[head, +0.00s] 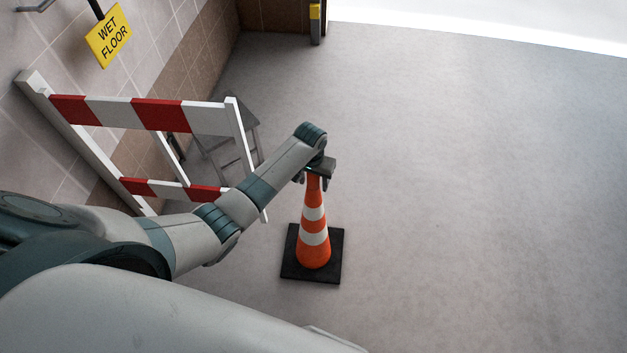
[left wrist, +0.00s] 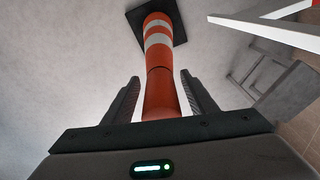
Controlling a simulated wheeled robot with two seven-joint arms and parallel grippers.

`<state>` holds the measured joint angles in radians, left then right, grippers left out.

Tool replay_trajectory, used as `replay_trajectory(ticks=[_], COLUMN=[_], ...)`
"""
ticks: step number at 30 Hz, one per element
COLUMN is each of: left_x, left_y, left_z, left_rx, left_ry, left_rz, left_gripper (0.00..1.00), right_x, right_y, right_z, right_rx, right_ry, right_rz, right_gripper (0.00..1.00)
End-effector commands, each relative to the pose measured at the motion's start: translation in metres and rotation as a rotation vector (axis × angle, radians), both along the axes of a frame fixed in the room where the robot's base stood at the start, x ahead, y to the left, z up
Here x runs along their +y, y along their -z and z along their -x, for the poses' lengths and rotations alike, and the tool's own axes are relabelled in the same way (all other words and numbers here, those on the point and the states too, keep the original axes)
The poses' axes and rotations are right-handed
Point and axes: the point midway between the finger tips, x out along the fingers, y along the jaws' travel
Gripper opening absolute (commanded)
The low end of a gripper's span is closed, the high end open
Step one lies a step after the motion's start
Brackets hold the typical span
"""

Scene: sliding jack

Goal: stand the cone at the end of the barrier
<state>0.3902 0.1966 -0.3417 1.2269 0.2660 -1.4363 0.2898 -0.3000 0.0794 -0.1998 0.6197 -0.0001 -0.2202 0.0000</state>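The orange cone (head: 313,243) with white bands and a black square base is upright, and its base looks flat on the floor. My left gripper (head: 312,182) is at the cone's top, pointing down. In the left wrist view the cone (left wrist: 160,60) runs between the two fingers of the left gripper (left wrist: 161,92), which are open with a gap on each side of it. The red-and-white barrier (head: 158,114) stands to the left of the cone, and my left arm covers part of its lower end. My right gripper is not in view.
A grey step stool (head: 228,150) stands behind the barrier near the tiled wall. A yellow wet floor sign (head: 108,36) is by the wall. A post with a yellow top (head: 315,25) stands at the back. The floor on the right is clear.

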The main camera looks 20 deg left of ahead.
Motion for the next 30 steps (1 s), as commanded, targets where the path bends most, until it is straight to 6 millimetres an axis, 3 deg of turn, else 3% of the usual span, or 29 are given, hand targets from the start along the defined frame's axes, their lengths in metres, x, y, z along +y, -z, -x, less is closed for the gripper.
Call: replay_trajectory(ticks=[8, 13, 30], left_x=[0.000, 0.000, -0.001], left_y=[-0.003, -0.015, -0.104], left_z=[0.000, 0.001, 0.011], left_rx=[0.000, -0.001, -0.002], left_ry=[0.000, 0.001, 0.001], left_rz=[0.000, 0.001, 0.001], left_gripper=[0.52, 0.52, 0.52], right_x=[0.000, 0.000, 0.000], right_y=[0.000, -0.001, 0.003], right_z=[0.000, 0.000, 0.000], right_rx=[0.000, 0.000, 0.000], right_ry=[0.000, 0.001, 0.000], right_rz=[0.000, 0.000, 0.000], right_gripper=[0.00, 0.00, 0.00])
